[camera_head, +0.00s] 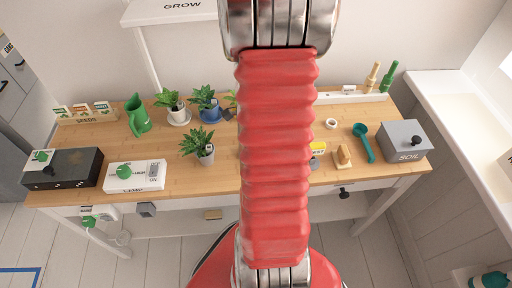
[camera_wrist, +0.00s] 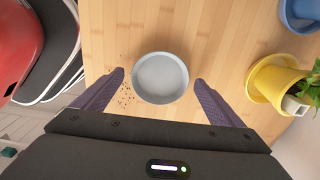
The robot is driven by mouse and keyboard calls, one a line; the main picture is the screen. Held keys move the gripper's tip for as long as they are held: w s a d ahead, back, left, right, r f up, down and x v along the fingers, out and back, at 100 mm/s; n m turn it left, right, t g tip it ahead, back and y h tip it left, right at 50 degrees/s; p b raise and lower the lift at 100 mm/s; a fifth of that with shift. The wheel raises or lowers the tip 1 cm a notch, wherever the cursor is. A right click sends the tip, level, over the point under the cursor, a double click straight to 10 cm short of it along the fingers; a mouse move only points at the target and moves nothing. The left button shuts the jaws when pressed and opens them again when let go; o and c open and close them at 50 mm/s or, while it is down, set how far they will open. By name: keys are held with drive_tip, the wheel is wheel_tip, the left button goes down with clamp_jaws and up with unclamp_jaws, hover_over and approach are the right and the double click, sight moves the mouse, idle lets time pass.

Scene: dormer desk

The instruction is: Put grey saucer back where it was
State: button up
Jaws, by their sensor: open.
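The grey saucer (camera_wrist: 160,78) is round, shallow and empty in the wrist view, and looks to be lying flat on the wooden desk. My gripper (camera_wrist: 160,77) is open, with one purple finger to the left of the saucer and one to the right. Gaps show between the fingertips and the rim. I cannot tell the exact height of the fingers above the desk. In the head view my red arm hides the saucer and my gripper.
Dark crumbs (camera_wrist: 125,97) lie by the left finger. A yellow pot on a yellow saucer (camera_wrist: 262,84) stands right of the right finger, with a blue dish (camera_wrist: 300,18) beyond. A plant in a grey pot (camera_head: 205,154) stands left of my arm. Bare desk lies above the saucer.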

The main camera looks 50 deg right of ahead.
wheel_tip(320, 180, up, 12)
drive_tip(key=shift+f, duration=0.25)
idle(0.3)
idle(0.7)
drive_tip(key=w+a+r+n+t, duration=0.1)
drive_tip(key=w+a+r+n, duration=0.15)
drive_tip(key=a+n, duration=0.2)
drive_tip(key=w+a+r+n+h, duration=0.1)
drive_tip(key=a+r+n, duration=0.2)
drive_tip(key=a+n, duration=0.15)
drive_tip(key=w+a+r+n+t, duration=0.1)
drive_tip(key=w+a+r+n, duration=0.15)
drive_tip(key=a, duration=0.35)
drive_tip(key=s+a+r+n+t, duration=0.1)
drive_tip(key=a+r+n, duration=0.2)
drive_tip(key=a+n, duration=0.5)
drive_tip(key=s+a+r+n+t+y, duration=0.1)
drive_tip(key=s+a+r+n+t, duration=0.1)
drive_tip(key=a+n, duration=0.6)
drive_tip(key=shift+s+r+t, duration=0.2)
drive_tip(key=shift+r+t, duration=0.1)
drive_tip(key=shift+r, duration=0.45)
drive_tip(key=shift+a, duration=0.1)
